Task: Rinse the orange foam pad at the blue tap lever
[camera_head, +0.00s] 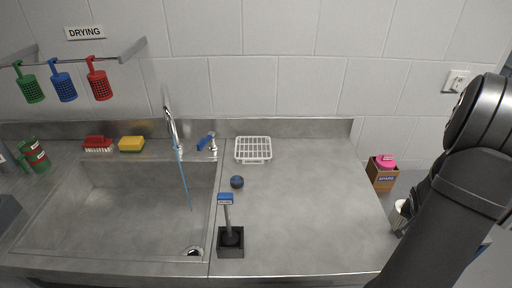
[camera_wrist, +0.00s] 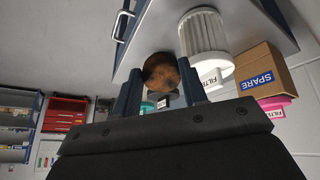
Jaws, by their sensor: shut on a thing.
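In the wrist view, my gripper (camera_wrist: 158,84) is shut on a round, brownish-orange foam pad (camera_wrist: 160,69), with one dark finger on each side. In the head view my arm reaches to the right side, and the gripper and pad are hidden there. The tap (camera_head: 171,128) stands at the back of the sink, far left of my arm. A bluish stream (camera_head: 183,175) runs from its spout into the basin. The blue tap lever (camera_head: 205,142) is on the counter just right of the tap.
A white filter (camera_wrist: 205,42) and a SPARE box (camera_wrist: 262,72) are close to the gripper. A white rack (camera_head: 253,149), a dark blue ball (camera_head: 237,182) and a blue-topped tool in a holder (camera_head: 230,248) stand right of the sink (camera_head: 100,215). The right counter is mostly clear.

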